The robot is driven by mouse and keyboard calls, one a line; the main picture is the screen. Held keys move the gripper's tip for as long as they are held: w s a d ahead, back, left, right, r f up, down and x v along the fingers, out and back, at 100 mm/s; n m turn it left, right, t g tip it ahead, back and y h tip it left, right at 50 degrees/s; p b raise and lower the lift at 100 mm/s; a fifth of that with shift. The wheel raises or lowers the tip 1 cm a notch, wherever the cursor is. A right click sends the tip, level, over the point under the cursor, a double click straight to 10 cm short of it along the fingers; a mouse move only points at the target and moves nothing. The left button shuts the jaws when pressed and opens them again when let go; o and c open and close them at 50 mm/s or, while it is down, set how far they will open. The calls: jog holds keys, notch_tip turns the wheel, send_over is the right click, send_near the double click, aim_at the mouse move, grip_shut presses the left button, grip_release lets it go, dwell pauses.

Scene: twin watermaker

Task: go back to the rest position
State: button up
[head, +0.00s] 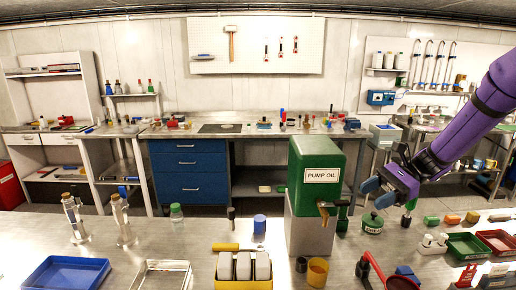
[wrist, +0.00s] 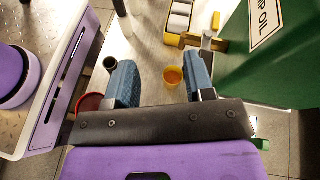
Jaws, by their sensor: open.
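My gripper (head: 374,192) is raised at the right in the head view, beside the green pump oil dispenser (head: 318,160). Its two blue finger pads stand apart with nothing held between them. In the wrist view my gripper (wrist: 162,82) is also open. A yellow cup (wrist: 172,76) shows in the gap between the pads, lower down on the bench and apart from them. My purple arm reaches in from the right edge of the head view.
The dispenser stands close to my gripper. Bare bench lies at the left middle.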

jog(key=s+r+n+t+h, duration=0.4)
jog(key=s+r+n+h, duration=0.2)
jog(key=s, duration=0.6)
jog(key=s+r+n+t+h, duration=0.4)
jog(key=s+r+n+h, duration=0.3)
jog(key=s, duration=0.6)
jog(key=shift+s+d+r, duration=0.15)
jog(key=shift+d+r, duration=0.1)
jog(key=shift+d, duration=0.05)
